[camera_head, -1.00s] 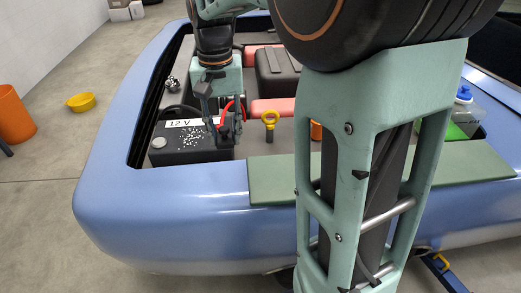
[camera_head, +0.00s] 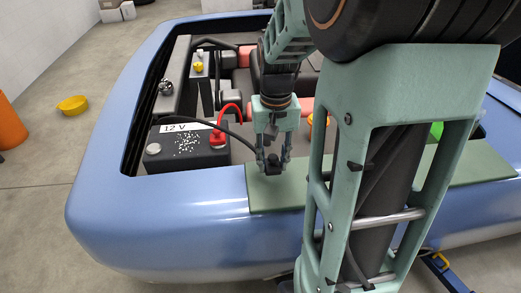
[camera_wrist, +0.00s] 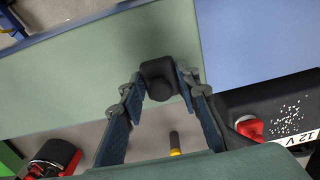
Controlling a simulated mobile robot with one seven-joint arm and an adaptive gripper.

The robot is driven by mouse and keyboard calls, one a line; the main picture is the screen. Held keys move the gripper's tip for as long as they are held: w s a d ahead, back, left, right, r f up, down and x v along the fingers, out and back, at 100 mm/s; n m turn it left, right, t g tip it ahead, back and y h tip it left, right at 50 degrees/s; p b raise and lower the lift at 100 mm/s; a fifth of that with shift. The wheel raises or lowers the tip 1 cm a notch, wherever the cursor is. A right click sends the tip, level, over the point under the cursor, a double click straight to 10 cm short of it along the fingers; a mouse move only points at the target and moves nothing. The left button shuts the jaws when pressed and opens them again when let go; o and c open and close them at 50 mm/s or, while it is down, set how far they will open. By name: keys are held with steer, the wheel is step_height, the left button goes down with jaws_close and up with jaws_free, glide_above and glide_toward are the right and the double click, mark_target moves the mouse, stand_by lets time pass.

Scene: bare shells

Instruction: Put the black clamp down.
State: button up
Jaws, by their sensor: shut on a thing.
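The black clamp (camera_head: 273,166) is a small dark block at the end of a black cable. My gripper (camera_head: 273,158) is shut on it, pointing down over the green mat (camera_head: 290,191) on the blue car's near edge. In the wrist view the clamp (camera_wrist: 159,80) sits between the fingertips, over the mat (camera_wrist: 80,75) near its edge. I cannot tell whether the clamp touches the mat. The battery (camera_head: 188,150), labelled 12 V, stands left of my gripper. A red clamp (camera_head: 217,138) sits on its right end; a bare silver post (camera_head: 153,149) shows at its left.
The open engine bay lies beyond the mat, with a yellow-topped part (camera_head: 199,67) at its back left. My arm hides much of the right side.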

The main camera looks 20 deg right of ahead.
mark_target(278, 165)
steer(key=f, duration=0.2)
steer(key=d+f, duration=0.1)
steer(key=shift+s+f, duration=0.3)
steer(key=shift+f, duration=0.4)
steer(key=shift+f, duration=0.1)
steer(key=o, duration=1.1)
steer(key=shift+b, duration=0.3)
steer(key=shift+o, duration=0.2)
step_height(278, 165, up, 12)
steer(key=shift+r+p, duration=0.15)
steer(key=shift+p, duration=0.5)
steer(key=shift+w, duration=0.1)
